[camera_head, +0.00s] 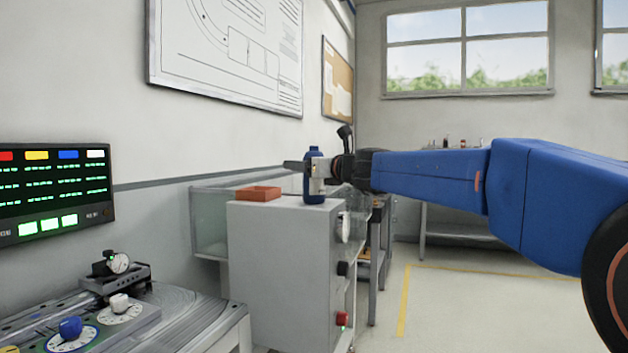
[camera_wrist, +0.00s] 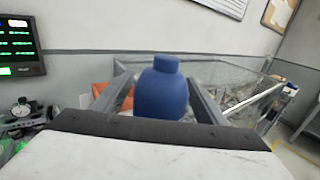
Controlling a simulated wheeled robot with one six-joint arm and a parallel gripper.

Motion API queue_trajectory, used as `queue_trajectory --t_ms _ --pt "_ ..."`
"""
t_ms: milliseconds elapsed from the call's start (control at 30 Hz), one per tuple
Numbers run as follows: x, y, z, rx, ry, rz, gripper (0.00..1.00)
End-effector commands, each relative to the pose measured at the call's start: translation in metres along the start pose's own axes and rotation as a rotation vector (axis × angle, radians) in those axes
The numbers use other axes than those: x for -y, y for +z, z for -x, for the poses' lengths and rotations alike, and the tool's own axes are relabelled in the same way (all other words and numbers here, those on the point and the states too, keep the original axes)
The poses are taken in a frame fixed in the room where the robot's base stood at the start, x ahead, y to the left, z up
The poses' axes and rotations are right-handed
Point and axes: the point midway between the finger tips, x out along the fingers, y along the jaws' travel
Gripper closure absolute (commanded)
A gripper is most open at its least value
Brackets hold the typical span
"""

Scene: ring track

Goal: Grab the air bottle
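The air bottle (camera_head: 313,190) is a blue bottle with a blue cap, standing upright on top of a grey cabinet (camera_head: 275,245). My gripper (camera_head: 307,166) reaches in from the right at the height of the bottle's upper body. In the wrist view the bottle (camera_wrist: 162,92) stands between the two fingers of my gripper (camera_wrist: 160,88), one on each side. The fingers are apart, and a narrow gap shows beside the bottle. The bottle's lower part is hidden behind the gripper body in the wrist view.
An orange tray (camera_head: 259,193) lies on the cabinet left of the bottle. A clear-walled box (camera_head: 208,222) stands behind the cabinet at the left. A workbench with dials (camera_head: 130,315) is at the lower left, beneath a screen (camera_head: 55,190). Open floor (camera_head: 480,300) lies to the right.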

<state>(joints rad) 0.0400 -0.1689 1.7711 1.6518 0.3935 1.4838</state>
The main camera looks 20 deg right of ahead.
Motion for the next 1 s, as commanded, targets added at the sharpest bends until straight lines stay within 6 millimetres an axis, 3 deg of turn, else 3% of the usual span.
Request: queue_trajectory --t_ms 33,200,233,567,1000 --pt "0.0 0.0 0.0 0.0 0.0 0.0 0.47" --pt "0.0 0.0 0.0 0.0 0.0 0.0 0.87" --pt "0.0 0.001 0.0 0.001 0.0 0.0 0.9" --pt "0.0 0.006 0.0 0.001 0.001 0.003 0.9" --pt "0.0 0.067 0.0 0.001 0.0 0.003 0.9"
